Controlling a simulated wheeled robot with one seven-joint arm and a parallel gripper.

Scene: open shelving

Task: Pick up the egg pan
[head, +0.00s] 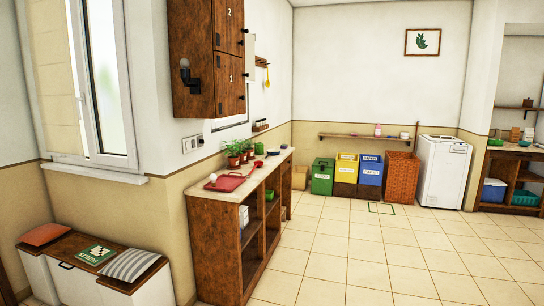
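I cannot pick out an egg pan for certain at this size. A wooden counter (218,205) with open shelves stands at the left middle; a red tray (230,183) lies on its near end, with a small white item (213,178) at the tray's edge. A small dark pot-like item (528,103) stands on a wall shelf at the far right. My gripper is not in view.
Potted plants (233,153) stand on the counter. A low bench (90,262) with cushions is at the lower left. Green, yellow and blue bins (346,170), a wicker basket (401,180) and a white appliance (443,172) line the back wall. The tiled floor (350,255) is clear.

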